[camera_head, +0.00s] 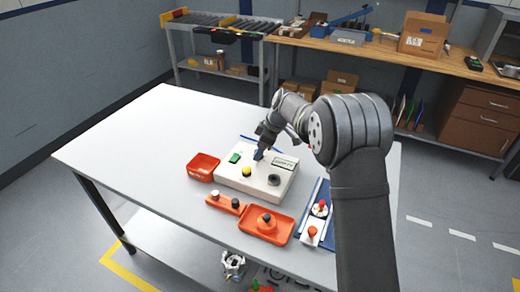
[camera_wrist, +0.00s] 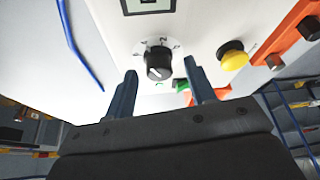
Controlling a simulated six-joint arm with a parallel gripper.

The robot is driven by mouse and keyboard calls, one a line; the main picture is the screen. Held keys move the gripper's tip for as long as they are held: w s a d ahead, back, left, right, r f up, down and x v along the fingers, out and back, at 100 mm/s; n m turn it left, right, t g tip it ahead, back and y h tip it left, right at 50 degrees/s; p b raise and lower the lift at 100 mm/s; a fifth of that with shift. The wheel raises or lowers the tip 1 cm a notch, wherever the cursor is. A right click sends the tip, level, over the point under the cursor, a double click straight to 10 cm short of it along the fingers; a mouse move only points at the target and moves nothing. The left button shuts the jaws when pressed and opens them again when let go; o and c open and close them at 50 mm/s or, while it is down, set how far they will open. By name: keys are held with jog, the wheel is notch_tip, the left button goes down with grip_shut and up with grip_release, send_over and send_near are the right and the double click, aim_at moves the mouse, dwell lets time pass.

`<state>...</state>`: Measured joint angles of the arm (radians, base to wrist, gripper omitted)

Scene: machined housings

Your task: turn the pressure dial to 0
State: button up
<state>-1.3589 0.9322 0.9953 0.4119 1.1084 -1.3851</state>
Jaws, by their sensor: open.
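A white control box (camera_head: 232,185) stands on the table. In the head view my gripper (camera_head: 259,154) is low over the box's upper middle and hides the dial. Another black knob (camera_head: 273,180) is on the box's front right.
The box also carries a green switch (camera_head: 235,158), a yellow button (camera_head: 247,171) and a display (camera_head: 285,162). Around it are a red bin (camera_head: 203,167), an orange block (camera_head: 225,204), an orange tray (camera_head: 283,230) and a blue panel (camera_head: 318,198). The table's left side is clear.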

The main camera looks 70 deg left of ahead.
jog(key=shift+f, duration=0.15)
jog(key=c, duration=1)
jog(key=shift+o, duration=0.2)
